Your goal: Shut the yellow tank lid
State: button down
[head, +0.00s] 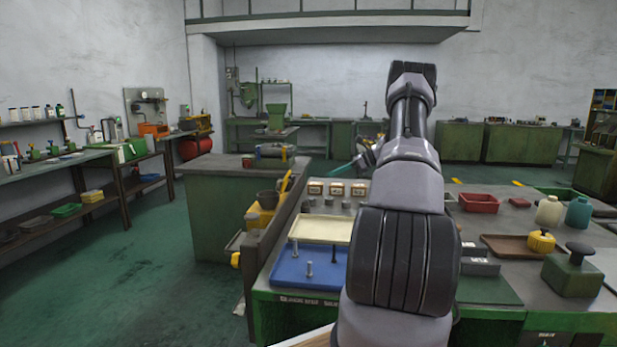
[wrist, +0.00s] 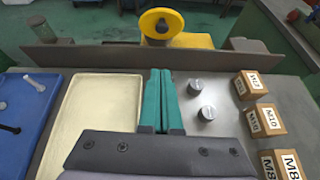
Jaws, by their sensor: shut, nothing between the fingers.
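The yellow tank (head: 262,218) sits beyond the left edge of the bench in the head view, beside the dark edge board. Its yellow lid (head: 286,182) appears raised and tilted above it. In the wrist view the round yellow lid (wrist: 155,24) stands up behind the board, with a dark knob at its centre. Part of the yellow tank body (wrist: 192,40) shows beside it. My gripper (head: 337,171) is above the bench, to the right of the lid. Its teal fingers (wrist: 160,88) are shut and empty, pointing toward the board and apart from the lid.
The dark edge board (wrist: 90,53) stands between my gripper and the tank. Below are a cream tray (wrist: 95,110), a blue tray (wrist: 22,110) with bolts, two metal knobs and several labelled wooden blocks (wrist: 265,118). Green floor (head: 130,270) is open at left.

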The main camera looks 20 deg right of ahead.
jog(key=a+r+x, duration=0.1)
jog(key=r+x, duration=0.1)
jog(key=x, duration=1)
jog(key=shift+w+a+r, duration=0.15)
jog(key=shift+w, duration=0.2)
